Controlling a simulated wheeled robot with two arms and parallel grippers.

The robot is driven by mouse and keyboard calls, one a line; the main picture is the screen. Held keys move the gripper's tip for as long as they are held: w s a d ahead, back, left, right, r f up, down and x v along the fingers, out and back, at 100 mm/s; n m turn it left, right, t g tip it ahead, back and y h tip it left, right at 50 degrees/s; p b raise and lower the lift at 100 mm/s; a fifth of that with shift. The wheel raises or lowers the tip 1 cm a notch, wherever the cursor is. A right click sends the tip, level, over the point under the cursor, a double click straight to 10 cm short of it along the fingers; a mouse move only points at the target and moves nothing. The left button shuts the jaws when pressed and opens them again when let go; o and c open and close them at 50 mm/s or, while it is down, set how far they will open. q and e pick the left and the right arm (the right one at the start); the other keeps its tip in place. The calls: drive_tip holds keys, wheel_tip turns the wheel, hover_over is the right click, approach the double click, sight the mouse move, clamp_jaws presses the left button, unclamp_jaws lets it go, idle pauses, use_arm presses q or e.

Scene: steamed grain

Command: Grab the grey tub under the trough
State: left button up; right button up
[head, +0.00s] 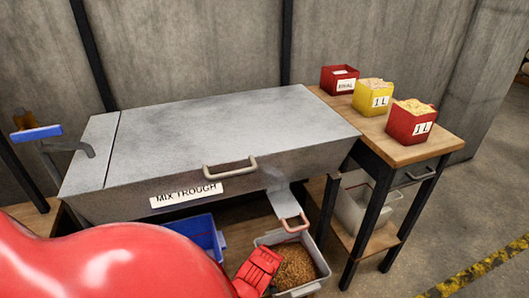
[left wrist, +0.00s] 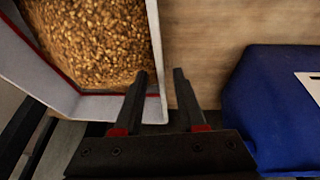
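The grey tub (head: 304,289) sits under the trough (head: 255,185) and holds brown grain (head: 297,266). It also shows in the left wrist view (left wrist: 92,106), with grain inside. My left gripper (head: 263,285) is at the tub's left side in the head view; its fingertips are hard to make out there. In the left wrist view its two dark fingers (left wrist: 162,78) are apart, one on each side of the tub's wall. The fingers are not closed on the wall. My right gripper is in neither view.
A blue tub (head: 203,236) stands left of the grey one. A metal flap with a pinkish handle (head: 293,222) hangs over the tub's back edge. A side table (head: 390,140) at right bears red and yellow boxes; a pale bin (head: 358,212) sits below it.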

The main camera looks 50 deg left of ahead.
use_arm(q)
drive_tip(key=p+v, duration=0.1)
drive_tip(key=v, duration=1.1)
drive_tip(key=shift+f, duration=0.15)
drive_tip(key=shift+c, duration=0.3)
